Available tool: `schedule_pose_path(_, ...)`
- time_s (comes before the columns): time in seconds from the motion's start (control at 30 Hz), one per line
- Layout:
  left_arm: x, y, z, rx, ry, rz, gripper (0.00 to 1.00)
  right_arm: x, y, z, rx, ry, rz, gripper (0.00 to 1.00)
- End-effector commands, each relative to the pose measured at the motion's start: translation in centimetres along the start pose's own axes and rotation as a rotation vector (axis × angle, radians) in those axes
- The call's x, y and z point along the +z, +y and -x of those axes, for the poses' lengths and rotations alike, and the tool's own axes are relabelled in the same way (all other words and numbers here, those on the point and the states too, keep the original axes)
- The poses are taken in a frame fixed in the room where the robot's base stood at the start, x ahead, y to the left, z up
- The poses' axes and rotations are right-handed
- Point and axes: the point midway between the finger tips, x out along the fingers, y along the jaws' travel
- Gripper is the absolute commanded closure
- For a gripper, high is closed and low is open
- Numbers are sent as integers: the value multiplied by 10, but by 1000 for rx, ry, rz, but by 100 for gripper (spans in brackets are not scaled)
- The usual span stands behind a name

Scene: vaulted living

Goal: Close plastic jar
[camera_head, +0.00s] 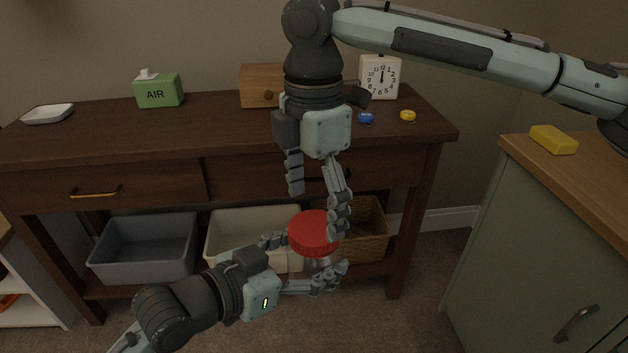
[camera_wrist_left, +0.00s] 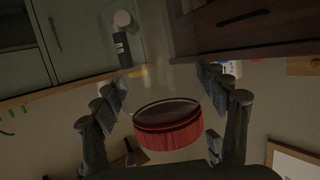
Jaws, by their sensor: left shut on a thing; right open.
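The plastic jar (camera_head: 318,265) has a clear body and a wide red lid (camera_head: 314,232) on top. My left gripper (camera_head: 302,262) comes from the lower left and is shut on the jar's body, holding it up in front of the table. In the left wrist view the red lid (camera_wrist_left: 168,132) lies between the left fingers, and the clear body barely shows. My right gripper (camera_head: 316,208) points down just above the lid, open, with one finger reaching down by the lid's right edge. I cannot tell whether that finger touches it or how tightly the lid sits.
Behind is a dark wooden table (camera_head: 230,130) with a green AIR box (camera_head: 158,91), a clock (camera_head: 380,77) and small blue and yellow items. A grey bin (camera_head: 145,250), a white bin and a wicker basket (camera_head: 368,230) stand below. A green cabinet (camera_head: 530,240) stands right.

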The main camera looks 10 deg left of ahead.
Motion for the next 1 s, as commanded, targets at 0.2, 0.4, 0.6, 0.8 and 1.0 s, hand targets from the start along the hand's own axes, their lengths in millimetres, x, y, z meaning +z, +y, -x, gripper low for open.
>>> schedule_pose_path(0.2,-1,0,0,0,3,0,100,0,0,-26,-1,0,1,17)
schedule_pose_path(0.4,-1,0,0,0,3,0,100,0,0,-33,1,0,1,17)
schedule_pose_path(0.6,-1,0,0,0,3,0,100,0,0,-33,1,0,0,17)
schedule_pose_path(0.8,-1,0,0,0,3,0,100,0,0,-33,1,0,0,42)
schedule_pose_path(1.0,-1,0,0,0,3,0,100,0,0,-32,1,0,0,67)
